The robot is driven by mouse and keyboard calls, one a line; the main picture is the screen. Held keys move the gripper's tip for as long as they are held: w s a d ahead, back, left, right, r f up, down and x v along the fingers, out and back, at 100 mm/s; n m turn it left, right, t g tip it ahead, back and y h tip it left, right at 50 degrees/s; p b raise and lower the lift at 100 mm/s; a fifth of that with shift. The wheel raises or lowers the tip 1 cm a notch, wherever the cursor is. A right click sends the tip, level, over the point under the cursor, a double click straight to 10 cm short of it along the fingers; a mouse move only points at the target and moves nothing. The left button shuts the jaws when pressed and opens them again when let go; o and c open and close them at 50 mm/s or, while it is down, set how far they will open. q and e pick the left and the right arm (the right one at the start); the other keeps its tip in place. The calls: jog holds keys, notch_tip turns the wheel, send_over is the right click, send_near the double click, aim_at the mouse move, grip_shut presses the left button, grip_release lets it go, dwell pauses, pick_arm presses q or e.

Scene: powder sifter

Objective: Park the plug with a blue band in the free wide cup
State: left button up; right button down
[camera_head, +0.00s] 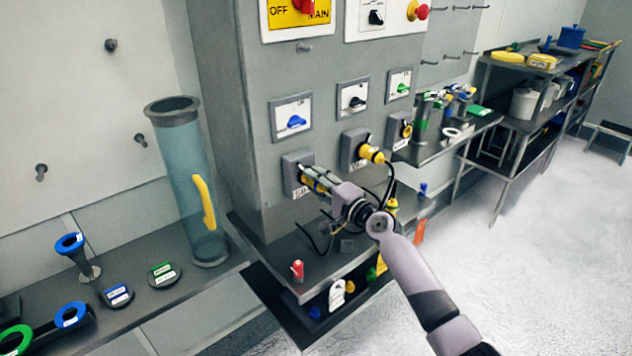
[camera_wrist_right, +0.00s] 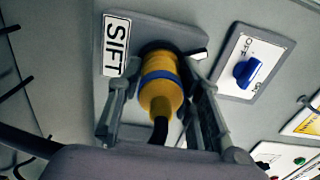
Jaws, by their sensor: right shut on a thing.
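The yellow plug with a blue band (camera_wrist_right: 160,88) sits at the socket plate labelled SIFT (camera_wrist_right: 117,45) in the right wrist view, its black cable running back toward my wrist. In the head view, the plug (camera_head: 311,180) is mostly covered by my gripper. My right gripper (camera_wrist_right: 161,100) has its fingers on both sides of the plug and is shut on it; it also shows in the head view (camera_head: 316,178). A small grey square shape (camera_head: 347,245) on the shelf below may be a cup; I cannot tell whether it is wide or free. My left gripper is out of view.
A second yellow plug (camera_head: 371,153) sits in the middle socket, its cable hanging near my arm. A red item (camera_head: 297,269) stands on the cabinet shelf (camera_head: 318,287). A clear tube (camera_head: 190,180) stands left of the cabinet. A blue switch (camera_wrist_right: 249,71) is right of the socket.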

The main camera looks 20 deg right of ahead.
jog(key=shift+s+d, duration=0.1)
jog(key=shift+p+v, duration=0.3)
jog(key=shift+v, duration=0.65)
jog(key=shift+p+v, duration=0.45)
jog(key=shift+v, duration=1.5)
